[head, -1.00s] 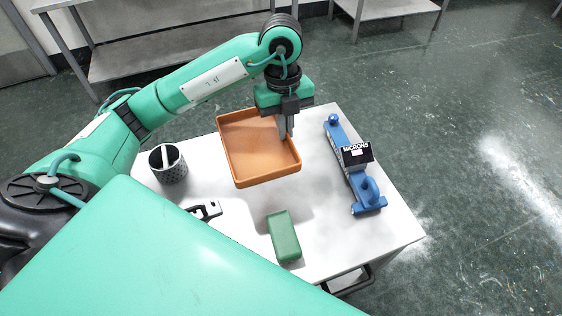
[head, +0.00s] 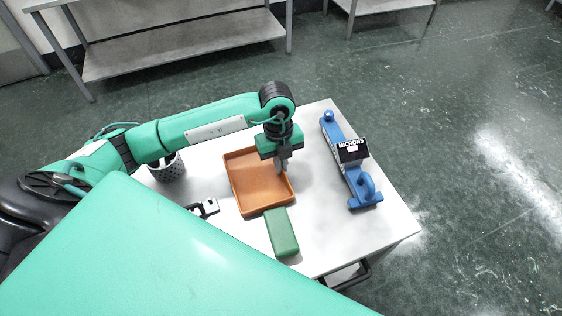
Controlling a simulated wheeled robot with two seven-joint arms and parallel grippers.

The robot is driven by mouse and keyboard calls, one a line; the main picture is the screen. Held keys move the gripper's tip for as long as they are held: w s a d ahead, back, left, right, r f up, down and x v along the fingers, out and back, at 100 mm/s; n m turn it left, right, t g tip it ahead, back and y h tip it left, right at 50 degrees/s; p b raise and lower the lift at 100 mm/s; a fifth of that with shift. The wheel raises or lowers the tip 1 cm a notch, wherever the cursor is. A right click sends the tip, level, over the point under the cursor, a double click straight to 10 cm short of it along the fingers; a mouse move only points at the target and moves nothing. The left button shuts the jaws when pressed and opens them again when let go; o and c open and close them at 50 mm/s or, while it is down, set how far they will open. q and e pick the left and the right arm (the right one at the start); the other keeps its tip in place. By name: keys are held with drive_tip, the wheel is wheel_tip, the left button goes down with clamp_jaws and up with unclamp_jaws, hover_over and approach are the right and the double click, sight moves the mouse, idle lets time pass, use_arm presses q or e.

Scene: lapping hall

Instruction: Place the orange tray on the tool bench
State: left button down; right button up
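My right gripper is not in view.
A green block (head: 282,232) lies just in front of the tray, very close to its near edge. A blue instrument (head: 352,165) with a black label lies to the right. A perforated dark cup (head: 172,168) and a small black-and-white tool (head: 206,208) are on the left.

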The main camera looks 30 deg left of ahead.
use_arm(q)
drive_tip(key=c, duration=2.1)
unclamp_jaws()
drive_tip(key=shift+f, duration=0.1)
drive_tip(key=o, duration=0.4)
drive_tip(key=shift+o, duration=0.4)
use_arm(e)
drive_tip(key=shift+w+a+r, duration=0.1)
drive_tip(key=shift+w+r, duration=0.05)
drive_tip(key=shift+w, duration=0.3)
